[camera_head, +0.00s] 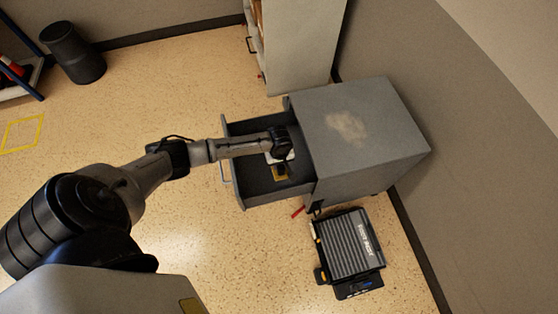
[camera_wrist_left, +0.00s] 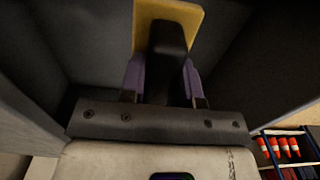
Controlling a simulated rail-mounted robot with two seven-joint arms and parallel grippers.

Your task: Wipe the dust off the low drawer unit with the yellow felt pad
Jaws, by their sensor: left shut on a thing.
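The low drawer unit (camera_head: 390,135) is grey, with a pale dust patch (camera_head: 346,127) on its top. Its drawer (camera_head: 246,184) is pulled out to the left. My left gripper (camera_head: 281,163) reaches down into the open drawer. In the left wrist view its purple-sided fingers (camera_wrist_left: 164,76) are shut on the black handle of the yellow felt pad (camera_wrist_left: 194,19). A bit of the yellow pad (camera_head: 279,176) also shows in the head view, inside the drawer. I cannot tell whether the pad touches the drawer floor. My right gripper is not in view.
A dark ribbed case (camera_head: 350,246) lies on the floor beside the unit. A tall grey cabinet (camera_head: 300,45) stands behind it, and a wall runs along the right. A black bin (camera_head: 73,53) stands far left. The speckled floor left of the drawer is clear.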

